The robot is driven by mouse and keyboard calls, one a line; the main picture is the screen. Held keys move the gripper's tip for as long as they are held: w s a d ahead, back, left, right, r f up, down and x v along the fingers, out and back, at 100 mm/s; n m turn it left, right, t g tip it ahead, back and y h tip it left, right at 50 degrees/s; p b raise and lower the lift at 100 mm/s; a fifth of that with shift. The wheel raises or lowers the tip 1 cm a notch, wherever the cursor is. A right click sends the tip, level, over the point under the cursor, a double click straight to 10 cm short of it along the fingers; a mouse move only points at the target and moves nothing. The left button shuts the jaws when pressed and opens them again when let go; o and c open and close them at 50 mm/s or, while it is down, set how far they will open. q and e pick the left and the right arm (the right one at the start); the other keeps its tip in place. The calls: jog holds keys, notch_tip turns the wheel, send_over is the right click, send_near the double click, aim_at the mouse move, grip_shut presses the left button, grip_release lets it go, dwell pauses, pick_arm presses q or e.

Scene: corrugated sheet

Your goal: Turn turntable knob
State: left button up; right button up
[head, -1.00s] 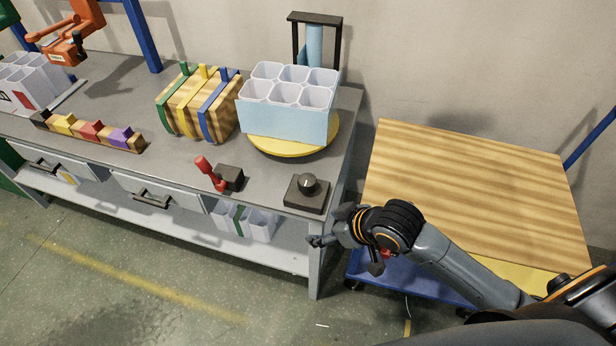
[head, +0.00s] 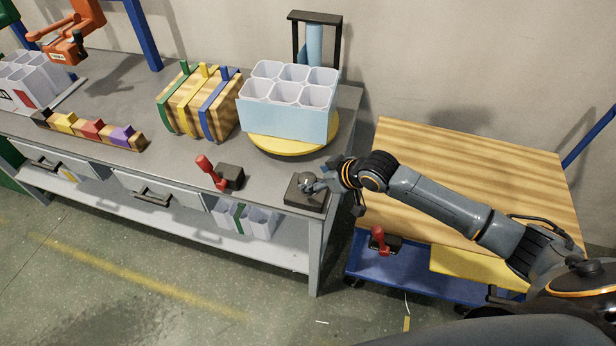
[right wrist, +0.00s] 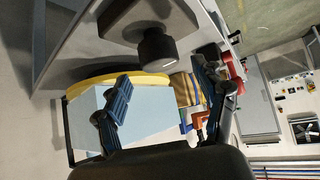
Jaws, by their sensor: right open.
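The turntable knob (right wrist: 157,47) is a dark round dial on a dark square base (head: 297,194) at the table's front right corner. My right gripper (head: 318,184) is at the knob in the head view and partly covers it. In the right wrist view my right gripper (right wrist: 165,92) is open, its two fingers wide apart, with the knob beyond and between them; I cannot tell whether they touch it. The yellow turntable (head: 268,144) carries a light blue box (head: 285,120) with several white cups. My left gripper is not in view.
A red-handled lever (head: 206,166) stands left of the knob. Wooden pieces with coloured bands (head: 200,105) stand left of the turntable. A cart with a wooden top (head: 480,190) and a blue lower shelf (head: 410,270) is right of the table, under my right arm.

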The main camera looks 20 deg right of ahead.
aim_at(309, 179)
jog(key=shift+x, duration=2.2)
